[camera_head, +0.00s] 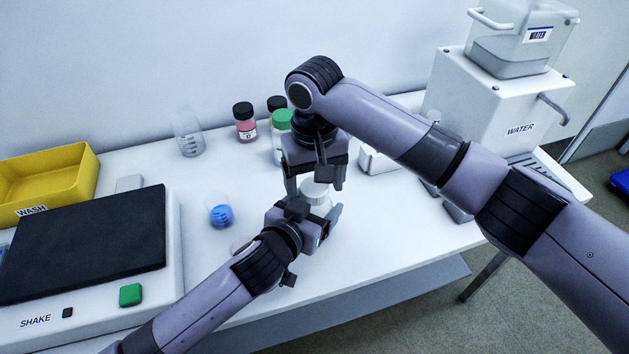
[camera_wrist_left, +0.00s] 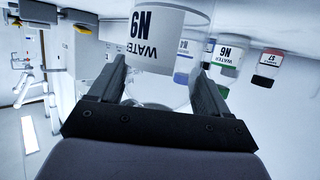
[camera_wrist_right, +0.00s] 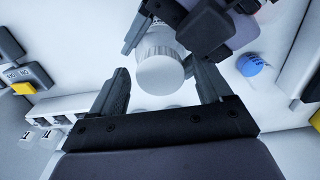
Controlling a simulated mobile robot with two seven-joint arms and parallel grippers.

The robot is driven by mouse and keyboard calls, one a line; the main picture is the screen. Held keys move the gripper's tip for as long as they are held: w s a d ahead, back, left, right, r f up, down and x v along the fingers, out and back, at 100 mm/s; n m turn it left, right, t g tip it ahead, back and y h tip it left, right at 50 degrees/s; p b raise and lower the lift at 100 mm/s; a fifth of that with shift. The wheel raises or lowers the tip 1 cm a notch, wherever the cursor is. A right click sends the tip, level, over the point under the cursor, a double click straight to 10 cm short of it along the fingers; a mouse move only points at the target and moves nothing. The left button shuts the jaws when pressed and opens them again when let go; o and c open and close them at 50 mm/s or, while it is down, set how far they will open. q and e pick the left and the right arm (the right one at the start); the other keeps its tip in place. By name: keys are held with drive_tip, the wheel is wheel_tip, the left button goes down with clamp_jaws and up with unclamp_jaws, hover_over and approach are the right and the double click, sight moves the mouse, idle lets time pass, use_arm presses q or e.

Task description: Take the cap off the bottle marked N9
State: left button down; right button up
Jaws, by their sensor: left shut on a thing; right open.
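The bottle marked N9 (camera_wrist_left: 155,50) appears upside down in the left wrist view, its white label also reading WATER. It stands on the white table, and its white cap (camera_head: 316,191) shows from above in the head view. My left gripper (camera_head: 312,207) is shut on this bottle from the front. My right gripper (camera_head: 314,180) points down over the bottle, open. In the right wrist view the cap (camera_wrist_right: 160,76) lies between and just beyond the open fingers, with no clear contact. Most of the bottle's body is hidden by my grippers in the head view.
Behind stand a green-capped bottle (camera_head: 281,122), a red bottle with black cap (camera_head: 245,122) and a clear beaker (camera_head: 188,138). A small vessel with blue (camera_head: 220,214) stands left of my grippers. A shaker (camera_head: 85,245), yellow WASH bin (camera_head: 85,170) and WATER dispenser (camera_head: 490,110) flank the space.

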wheel_tip(320, 180, up, 4)
drive_tip(key=shift+r, duration=0.1)
drive_tip(key=shift+c, duration=0.4)
drive_tip(key=r+m, duration=0.1)
drive_tip(key=m, duration=0.1)
drive_tip(key=r+m, duration=0.1)
drive_tip(key=m, duration=0.2)
drive_tip(key=r+m, duration=0.1)
drive_tip(key=m, duration=0.2)
drive_tip(key=shift+r+m, duration=0.25)
drive_tip(key=shift+m, duration=0.15)
drive_tip(key=shift+f, duration=3.95)
drive_tip(key=c, duration=1.1)
drive_tip(key=shift+o, duration=0.2)
drive_tip(key=n, duration=0.6)
drive_tip(key=shift+n, duration=0.3)
